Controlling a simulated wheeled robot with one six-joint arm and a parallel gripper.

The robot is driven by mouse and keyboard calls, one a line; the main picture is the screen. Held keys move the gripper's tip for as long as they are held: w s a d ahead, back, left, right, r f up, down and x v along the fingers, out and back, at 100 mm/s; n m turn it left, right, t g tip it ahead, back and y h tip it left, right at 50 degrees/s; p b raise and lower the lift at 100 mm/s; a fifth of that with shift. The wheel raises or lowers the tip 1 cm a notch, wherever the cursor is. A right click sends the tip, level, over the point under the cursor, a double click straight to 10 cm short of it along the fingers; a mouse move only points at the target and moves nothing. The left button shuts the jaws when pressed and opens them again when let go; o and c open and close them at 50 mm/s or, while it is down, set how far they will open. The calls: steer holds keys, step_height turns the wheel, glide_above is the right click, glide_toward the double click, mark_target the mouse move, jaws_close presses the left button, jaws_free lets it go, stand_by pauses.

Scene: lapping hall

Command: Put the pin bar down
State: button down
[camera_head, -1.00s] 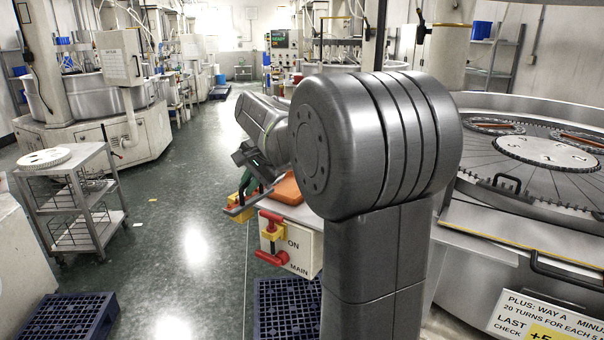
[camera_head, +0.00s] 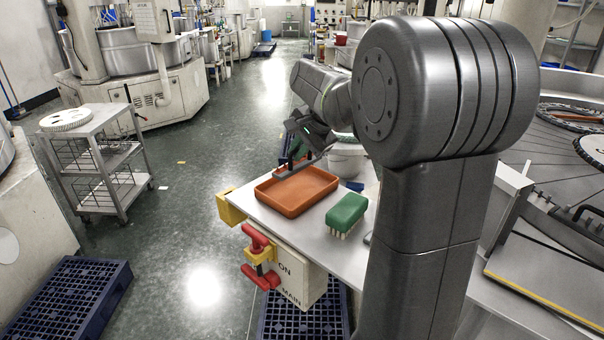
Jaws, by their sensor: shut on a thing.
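The pin bar (camera_head: 298,170) is a narrow grey bar with a dark upright part near its left end. My gripper (camera_head: 304,153) is shut on it, beyond the elbow of my arm. The bar is roughly level and appears over the far edge of an orange tray (camera_head: 276,207). I cannot tell whether it touches the tray's rim or hangs above it. The tray lies on a white table top (camera_head: 318,232), and its visible floor is empty. My arm hides part of the table's right side.
A green brush (camera_head: 347,212) lies on the table right of the tray. Red and yellow switch handles (camera_head: 260,255) stick out at the table's front. Behind the bar stands a pale bucket (camera_head: 346,162).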

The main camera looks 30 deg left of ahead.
mark_target(302, 169)
steer(key=shift+f, duration=3.4)
steer(key=shift+f, duration=0.15)
steer(key=c, duration=1.5)
jaws_free()
steer(key=shift+d+r, duration=0.1)
steer(key=shift+r, duration=0.2)
steer(key=v, duration=1.1)
steer(key=shift+d+r+b, duration=0.2)
steer(key=shift+r+b, duration=0.1)
steer(key=shift+s, duration=0.1)
